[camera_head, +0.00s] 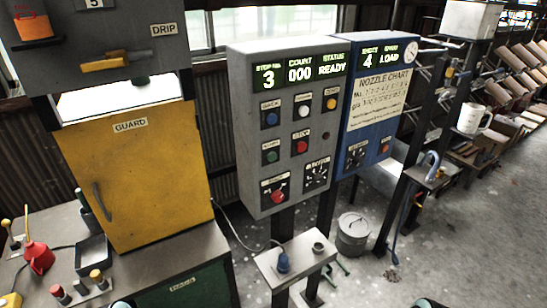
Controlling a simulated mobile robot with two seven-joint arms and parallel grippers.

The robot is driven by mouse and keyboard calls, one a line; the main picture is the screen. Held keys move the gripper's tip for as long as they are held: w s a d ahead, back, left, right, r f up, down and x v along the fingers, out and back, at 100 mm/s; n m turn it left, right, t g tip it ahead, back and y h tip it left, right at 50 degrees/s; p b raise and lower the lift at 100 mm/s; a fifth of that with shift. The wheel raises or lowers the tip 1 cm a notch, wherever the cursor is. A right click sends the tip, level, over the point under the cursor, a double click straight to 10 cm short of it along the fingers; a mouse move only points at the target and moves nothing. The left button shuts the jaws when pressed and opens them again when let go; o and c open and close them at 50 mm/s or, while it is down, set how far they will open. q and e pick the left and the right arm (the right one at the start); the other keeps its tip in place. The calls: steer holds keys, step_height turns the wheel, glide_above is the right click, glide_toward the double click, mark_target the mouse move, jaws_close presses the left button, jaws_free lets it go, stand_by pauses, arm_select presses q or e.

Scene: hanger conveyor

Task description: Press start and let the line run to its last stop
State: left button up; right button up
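A grey control panel (243,150) stands on posts at the middle. Its lit display (300,71) reads 3, COUNT 000 and STATUS READY. Below are a blue button (271,119), a white button (304,111), a yellow button (331,103), a green button (271,157) and a red button (301,146). A red knob (279,195) and a black dial (316,176) sit lower. The small button labels are too blurred to read surely. Neither gripper shows; only small dark rounded parts, probably of my arms, show at the bottom edge.
A blue box (367,140) with a nozzle chart adjoins the panel at right. A yellow guard door (140,175) stands shut at left, above a bench with a red oil can (39,258). A small shelf (300,262) juts below the panel. A lidded bucket (352,234) stands on the floor.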

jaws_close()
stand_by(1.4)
